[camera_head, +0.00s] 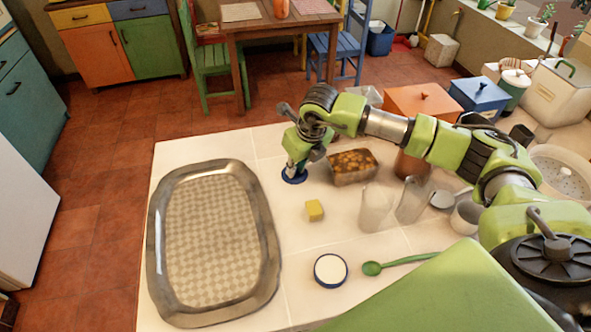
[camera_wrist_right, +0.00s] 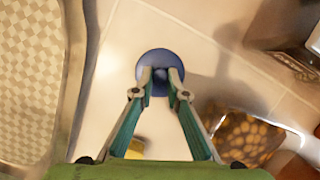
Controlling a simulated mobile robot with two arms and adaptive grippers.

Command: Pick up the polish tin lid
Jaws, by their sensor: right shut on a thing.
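The polish tin lid is a round blue disc (camera_head: 292,179) near the far edge of the white tiled counter, between the metal tray and the loaf-shaped pan. It also shows in the right wrist view (camera_wrist_right: 154,58), at the fingertips. My right gripper (camera_head: 297,170) points down over the lid and is shut on its middle; the fingertips (camera_wrist_right: 160,80) partly hide it. I cannot tell whether the lid touches the counter. A round tin with a white top and dark blue rim (camera_head: 330,270) sits nearer on the counter. My left gripper is not in view.
A large oval metal tray (camera_head: 268,262) lies at left. A yellow block (camera_head: 314,210), clear glasses (camera_head: 376,207), a filled pan (camera_head: 353,167) and a green spoon (camera_head: 400,261) are on the counter. Boxes crowd the right. Bare counter surrounds the yellow block.

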